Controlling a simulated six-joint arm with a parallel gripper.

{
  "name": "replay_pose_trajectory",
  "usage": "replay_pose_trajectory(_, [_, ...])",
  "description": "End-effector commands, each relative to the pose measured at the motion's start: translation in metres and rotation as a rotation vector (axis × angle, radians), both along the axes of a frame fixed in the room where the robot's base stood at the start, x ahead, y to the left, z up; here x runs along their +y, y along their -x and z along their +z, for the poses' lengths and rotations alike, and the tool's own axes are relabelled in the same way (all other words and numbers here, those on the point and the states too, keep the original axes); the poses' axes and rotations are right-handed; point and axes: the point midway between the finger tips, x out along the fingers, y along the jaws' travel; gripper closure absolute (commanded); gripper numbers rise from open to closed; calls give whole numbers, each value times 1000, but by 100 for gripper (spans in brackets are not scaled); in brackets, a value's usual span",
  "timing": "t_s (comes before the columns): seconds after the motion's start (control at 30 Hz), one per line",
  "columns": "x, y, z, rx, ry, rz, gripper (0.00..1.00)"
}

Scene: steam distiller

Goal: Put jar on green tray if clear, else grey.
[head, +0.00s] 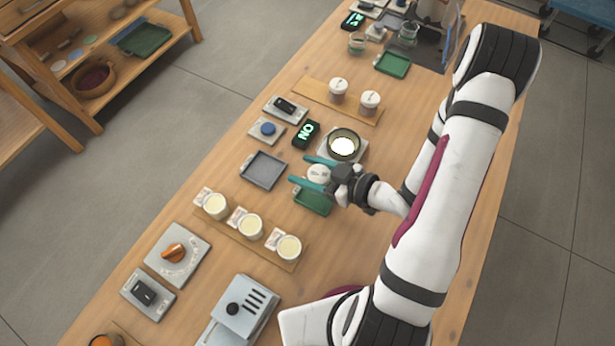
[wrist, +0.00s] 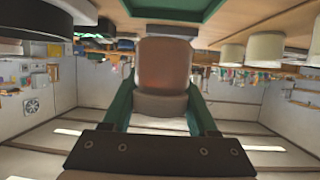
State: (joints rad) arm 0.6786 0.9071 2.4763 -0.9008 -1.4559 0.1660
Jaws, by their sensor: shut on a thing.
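My gripper (head: 299,169) is shut on a jar (head: 318,173) with a white lid, between its two teal fingers. In the wrist view the same jar (wrist: 165,65) shows reddish-brown, with a paler band at the lid end; whether its contents are clear or cloudy is hard to tell. The near green tray (head: 314,204) lies just below the gripper in the head view, partly hidden by it, and seems empty where visible. It also shows at the top of the wrist view (wrist: 148,11). The grey tray (head: 263,170) lies to the left and is empty.
A lit round plate (head: 343,146) stands just above the gripper, beside a black display (head: 306,134) with green letters. Two lidded jars (head: 354,97) stand on a board farther up. Several cream-topped cups (head: 250,225) stand below. Another green tray (head: 393,65) lies far back.

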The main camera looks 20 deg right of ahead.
Motion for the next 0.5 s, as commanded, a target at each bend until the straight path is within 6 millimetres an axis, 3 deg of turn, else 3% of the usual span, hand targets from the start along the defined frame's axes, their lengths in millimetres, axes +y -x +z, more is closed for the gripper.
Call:
replay_pose_trajectory(0.1, [2, 0, -25, 5, -3, -2, 100])
replay_pose_trajectory(0.2, [1, 0, -37, 3, -2, -2, 100])
replay_pose_trajectory(0.5, [1, -1, -40, 1, 0, -1, 100])
